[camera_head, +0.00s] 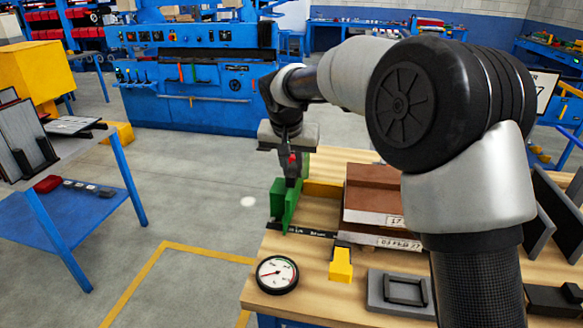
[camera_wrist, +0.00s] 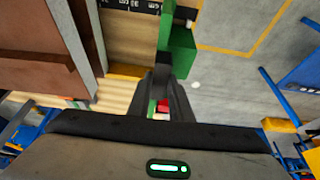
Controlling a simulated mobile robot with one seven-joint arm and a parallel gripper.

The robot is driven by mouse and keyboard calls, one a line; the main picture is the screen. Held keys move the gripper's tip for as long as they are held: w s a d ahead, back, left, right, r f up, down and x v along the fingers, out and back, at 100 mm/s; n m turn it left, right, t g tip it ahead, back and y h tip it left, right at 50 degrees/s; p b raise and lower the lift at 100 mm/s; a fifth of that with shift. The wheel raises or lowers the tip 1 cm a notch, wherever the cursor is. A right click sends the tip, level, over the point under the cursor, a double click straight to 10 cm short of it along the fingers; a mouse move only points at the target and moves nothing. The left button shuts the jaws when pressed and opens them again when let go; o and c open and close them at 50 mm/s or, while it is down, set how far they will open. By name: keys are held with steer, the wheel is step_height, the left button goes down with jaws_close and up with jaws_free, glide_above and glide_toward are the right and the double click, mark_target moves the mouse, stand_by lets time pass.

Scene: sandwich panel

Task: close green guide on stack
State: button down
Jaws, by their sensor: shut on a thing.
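The green guide (camera_head: 283,206) stands upright at the left edge of the wooden workbench, on a black ruler strip (camera_head: 318,231). The stack (camera_head: 373,186), brown on top with pale labelled edges below, lies to its right. A gap with bare wood and ruler shows between guide and stack. My gripper (camera_head: 291,178) points down at the guide, its fingers shut on the guide's upper part. In the wrist view, the guide (camera_wrist: 182,50) is at the fingertips and the stack (camera_wrist: 32,45) is at the left. The fingers partly hide the grip; a small red part shows between them.
A yellow stop block (camera_head: 341,265) stands in front of the stack. A round dial gauge (camera_head: 277,274) and a grey tray (camera_head: 398,293) lie near the bench's front. A yellow bar (camera_head: 322,188) lies behind the gap. Open floor is left of the bench.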

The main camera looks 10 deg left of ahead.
steer(key=d, duration=0.8)
steer(key=shift+d+b, duration=0.15)
steer(key=shift+b, duration=0.15)
steer(key=c, duration=1.6)
jaws_free()
steer(key=shift+r, duration=0.1)
steer(key=p+v, duration=0.3)
steer(key=v, duration=1.4)
steer(key=shift+s, duration=0.15)
